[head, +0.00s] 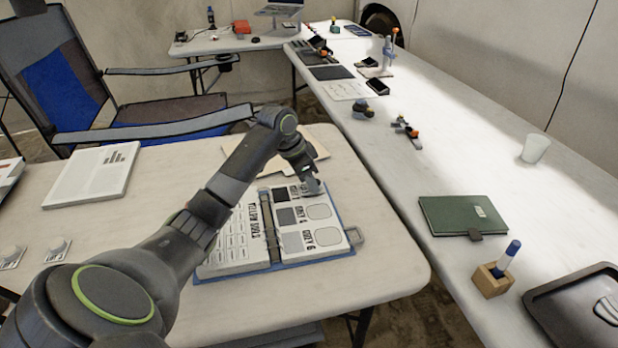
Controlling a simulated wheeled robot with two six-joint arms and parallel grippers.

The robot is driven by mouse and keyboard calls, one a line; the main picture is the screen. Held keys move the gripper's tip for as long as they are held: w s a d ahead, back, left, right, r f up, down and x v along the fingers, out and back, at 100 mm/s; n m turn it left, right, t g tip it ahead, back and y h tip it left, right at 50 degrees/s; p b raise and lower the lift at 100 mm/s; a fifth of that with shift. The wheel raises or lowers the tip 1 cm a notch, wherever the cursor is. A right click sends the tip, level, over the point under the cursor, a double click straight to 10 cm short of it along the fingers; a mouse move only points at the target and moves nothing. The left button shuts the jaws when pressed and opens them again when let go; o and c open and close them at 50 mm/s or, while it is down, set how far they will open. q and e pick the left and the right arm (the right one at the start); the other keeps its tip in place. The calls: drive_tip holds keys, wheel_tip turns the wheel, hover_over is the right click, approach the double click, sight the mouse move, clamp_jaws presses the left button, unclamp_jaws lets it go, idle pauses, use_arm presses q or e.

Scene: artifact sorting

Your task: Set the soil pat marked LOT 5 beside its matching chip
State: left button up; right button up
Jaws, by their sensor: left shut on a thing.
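An open binder (240,265) lies on the near table. Its right page has a column of grey chips, including a middle chip (287,217) and a near chip (292,242), with rounded outlines beside them and lot labels too small to read surely. My left gripper (311,188) is low over the far end of this page, beside the far chip (280,195). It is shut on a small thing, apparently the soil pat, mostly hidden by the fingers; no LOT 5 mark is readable. My right gripper is not in view.
Two small pale round pieces with labels, a left one (12,257) and a right one (56,251), lie at the near left. A white booklet (92,175) lies behind them. A green notebook (462,214), pen holder (490,279) and cup (534,149) stand on the right table.

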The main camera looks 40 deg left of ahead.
use_arm(q)
drive_tip(key=shift+f, duration=0.2)
drive_tip(key=o, duration=1.1)
drive_tip(key=p+v, duration=0.2)
drive_tip(key=v, duration=1.5)
drive_tip(key=shift+r, duration=0.15)
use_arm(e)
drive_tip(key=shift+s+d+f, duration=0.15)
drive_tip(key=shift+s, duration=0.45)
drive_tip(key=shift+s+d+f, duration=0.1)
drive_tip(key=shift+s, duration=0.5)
use_arm(q)
drive_tip(key=shift+r, duration=0.1)
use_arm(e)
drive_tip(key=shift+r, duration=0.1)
